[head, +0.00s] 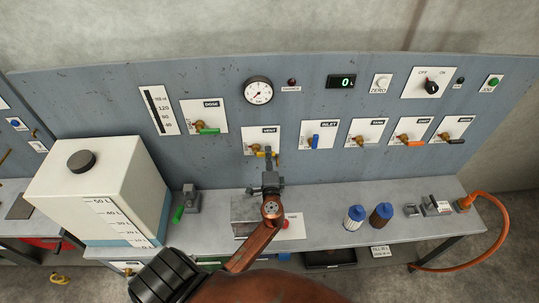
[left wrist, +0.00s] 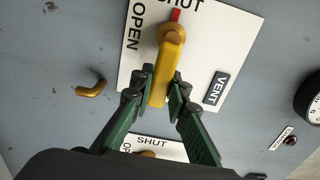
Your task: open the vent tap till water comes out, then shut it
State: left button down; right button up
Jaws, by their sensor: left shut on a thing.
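The vent tap has a yellow handle (head: 264,154) on a white plate (head: 250,145) labelled VENT, on the grey panel. In the left wrist view the handle (left wrist: 168,75) lies between the fingers of my left gripper (left wrist: 161,92), which is shut on it. The plate there (left wrist: 225,40) reads SHUT beside a red mark and OPEN round the side. The handle's exact turn against these marks is hard to tell. A brass spout (left wrist: 92,90) sticks out beside the plate, and no water shows at it. In the head view my left gripper (head: 270,172) partly hides the tap. My right gripper is out of view.
The dose tap (head: 208,130) is left of the vent tap and the inlet tap (head: 314,141) is right of it. A gauge (head: 258,91) sits above.

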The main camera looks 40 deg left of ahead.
pick_arm(q)
jog(key=c, duration=1.8)
grip_release()
jog(key=shift+f, duration=0.1)
jog(key=shift+c, duration=0.2)
jog(key=shift+s+d, duration=0.1)
jog(key=v, duration=1.1)
jog(key=shift+s+d, duration=0.3)
